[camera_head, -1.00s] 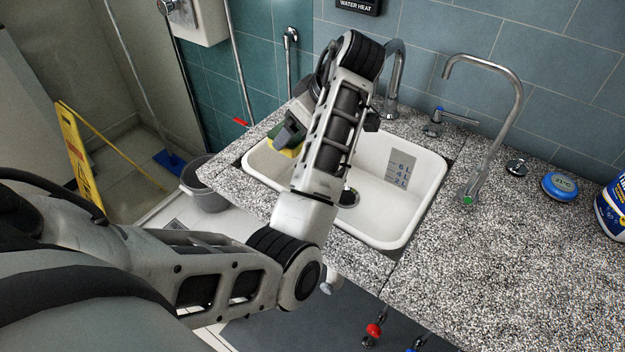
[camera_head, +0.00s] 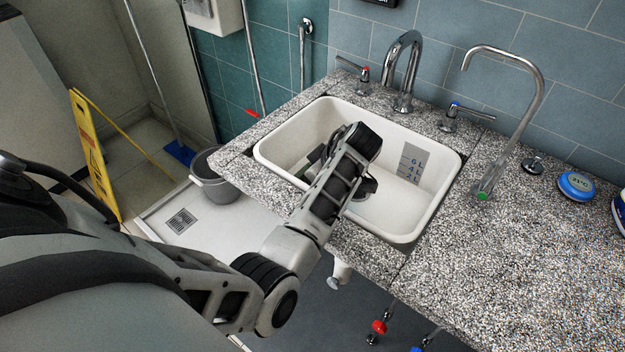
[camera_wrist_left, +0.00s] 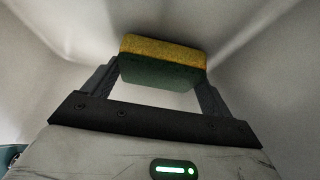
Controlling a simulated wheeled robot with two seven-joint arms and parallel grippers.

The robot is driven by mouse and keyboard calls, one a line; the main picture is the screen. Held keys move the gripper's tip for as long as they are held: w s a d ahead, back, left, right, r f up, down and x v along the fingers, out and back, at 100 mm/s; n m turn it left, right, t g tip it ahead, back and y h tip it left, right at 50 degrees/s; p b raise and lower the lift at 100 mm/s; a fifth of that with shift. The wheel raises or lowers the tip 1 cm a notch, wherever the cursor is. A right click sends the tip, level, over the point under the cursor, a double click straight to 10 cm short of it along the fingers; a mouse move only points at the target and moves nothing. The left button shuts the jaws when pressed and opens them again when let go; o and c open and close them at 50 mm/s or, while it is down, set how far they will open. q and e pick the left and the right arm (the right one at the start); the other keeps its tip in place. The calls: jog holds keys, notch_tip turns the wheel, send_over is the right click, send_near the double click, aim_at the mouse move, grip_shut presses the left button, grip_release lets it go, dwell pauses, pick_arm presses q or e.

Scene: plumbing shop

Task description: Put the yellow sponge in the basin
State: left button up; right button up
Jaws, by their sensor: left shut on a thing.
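The yellow sponge (camera_wrist_left: 165,50), with a green side, is held between the two fingers of my left gripper (camera_wrist_left: 155,75) in the left wrist view. White basin walls surround it there. In the head view my left arm reaches into the white basin (camera_head: 425,217), and the gripper (camera_head: 313,160) is mostly hidden behind my wrist, low inside the basin's left part. The sponge is hidden in the head view. I cannot tell whether it touches the basin floor. My right gripper is not in view.
A curved chrome tap (camera_head: 408,75) stands behind the basin, and a tall thin tap (camera_head: 530,105) stands to its right. Speckled countertop (camera_head: 480,265) surrounds the basin. A blue round device (camera_head: 576,185) sits at right.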

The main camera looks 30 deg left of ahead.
pick_arm(q)
jog(key=shift+f, duration=0.3)
jog(key=shift+f, duration=0.1)
jog(key=o, duration=0.8)
jog(key=shift+c, duration=0.2)
jog(key=v, duration=1.2)
jog(key=shift+a+p, duration=0.1)
jog(key=shift+p, duration=0.2)
